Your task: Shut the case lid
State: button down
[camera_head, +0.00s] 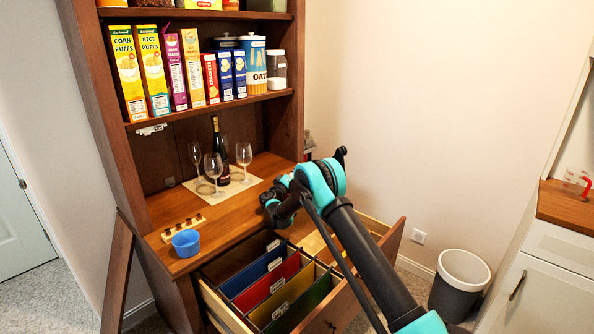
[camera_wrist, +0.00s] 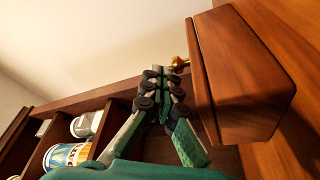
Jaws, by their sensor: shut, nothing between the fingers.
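In the wrist view, a reddish-brown wooden case (camera_wrist: 245,75) stands on a wooden surface at the right. A narrow wooden face (camera_wrist: 199,85) runs along its left side and looks like its lid; how far it is open I cannot tell. My gripper (camera_wrist: 160,72) is shut and empty, left of the case and close to the brass piece; contact cannot be judged. In the head view my gripper (camera_head: 275,212) is over the hutch counter, and the case is not visible, probably behind my arm.
On the hutch counter (camera_head: 225,225) stand wine glasses (camera_head: 214,167), a bottle (camera_head: 220,150) and a blue cup (camera_head: 186,242). Below, an open drawer (camera_head: 345,300) holds coloured folders (camera_head: 270,285). Cereal boxes (camera_head: 152,70) fill the shelf above. A bin (camera_head: 463,278) stands at the right.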

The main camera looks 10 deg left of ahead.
notch_tip(320, 180, up, 10)
jog(key=s+d+r+m+g+h, duration=0.1)
jog(key=s+d+r+m+g, duration=0.15)
jog(key=d, duration=0.95)
jog(key=s+d+f+m+g, duration=0.1)
jog(key=s+d+g, duration=0.3)
jog(key=s+d, duration=0.6)
jog(key=s+d+f+m+g, duration=0.15)
jog(key=s+d+g, duration=0.25)
jog(key=s+d, duration=0.7)
jog(key=s+d+f+m+g+y, duration=0.1)
jog(key=s+d+f+y, duration=0.2)
jog(key=s, duration=0.6)
jog(key=s+d+f+m+g+y, duration=0.1)
jog(key=s+d+f+g, duration=0.1)
jog(key=s+d, duration=0.5)
jog(key=s+a+f+y, duration=0.1)
jog(key=s+a+f, duration=0.1)
jog(key=s, duration=0.8)
jog(key=s+a+f+g+y, duration=0.1)
jog(key=s+f, duration=0.4)
jog(key=s, duration=0.5)
jog(key=shift+s+a+f+y, duration=0.25)
jog(key=shift+a+y, duration=0.55)
jog(key=shift+a, duration=0.35)
